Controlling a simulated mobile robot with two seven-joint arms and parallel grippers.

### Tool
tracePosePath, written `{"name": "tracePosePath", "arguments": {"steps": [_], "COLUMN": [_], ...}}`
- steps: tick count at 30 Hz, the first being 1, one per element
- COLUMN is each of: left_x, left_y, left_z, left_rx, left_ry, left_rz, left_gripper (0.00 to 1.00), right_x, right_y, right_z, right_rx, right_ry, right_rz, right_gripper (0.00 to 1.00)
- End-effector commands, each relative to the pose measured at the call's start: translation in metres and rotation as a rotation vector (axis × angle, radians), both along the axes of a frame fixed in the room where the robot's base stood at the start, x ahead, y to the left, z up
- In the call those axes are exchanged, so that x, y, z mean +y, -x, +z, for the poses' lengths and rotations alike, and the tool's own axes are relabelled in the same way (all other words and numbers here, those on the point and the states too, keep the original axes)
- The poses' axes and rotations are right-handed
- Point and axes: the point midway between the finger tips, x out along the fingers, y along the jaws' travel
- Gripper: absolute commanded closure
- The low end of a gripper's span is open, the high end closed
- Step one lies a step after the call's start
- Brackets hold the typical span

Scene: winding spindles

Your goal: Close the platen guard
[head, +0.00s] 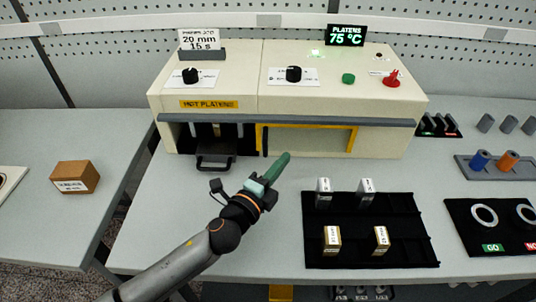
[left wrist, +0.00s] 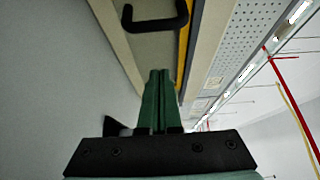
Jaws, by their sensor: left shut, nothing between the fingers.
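The platen guard (head: 309,126) is a yellow-framed panel on the front of the cream press (head: 205,91). It stands at the right part of the opening, and the left bay with the dark platens (head: 217,131) is uncovered. A black upright handle (head: 265,141) sits at the guard's left edge. A black handle (left wrist: 155,24) and a yellow strip (left wrist: 184,48) also show in the left wrist view. My left gripper (head: 285,156) has green fingers, shut and empty, in front of the guard, apart from the handle. The fingers also show in the left wrist view (left wrist: 158,74). My right gripper is out of view.
A black tray (head: 316,227) with several small blocks lies at the right front. A dark pull handle (head: 214,164) juts from the left bay. A brown box (head: 75,176) sits on the left table. The bench between press and tray is mostly clear.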

Motion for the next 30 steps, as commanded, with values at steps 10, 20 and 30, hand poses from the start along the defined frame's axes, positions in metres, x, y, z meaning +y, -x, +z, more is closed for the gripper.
{"name": "tracePosePath", "arguments": {"steps": [10,20,30], "left_x": [0.026,0.032,0.046], "left_y": [-0.019,-0.021,-0.021], "left_z": [0.000,0.000,-0.001], "left_rx": [0.000,0.000,0.001], "left_ry": [-0.002,0.000,-0.003], "left_rz": [0.001,0.000,0.002], "left_gripper": [1.00,1.00,1.00], "right_x": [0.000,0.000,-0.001], "right_y": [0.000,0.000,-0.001], "right_z": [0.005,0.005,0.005], "right_rx": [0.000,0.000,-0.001], "right_ry": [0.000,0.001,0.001], "right_rz": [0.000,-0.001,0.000], "right_gripper": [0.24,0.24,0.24]}}
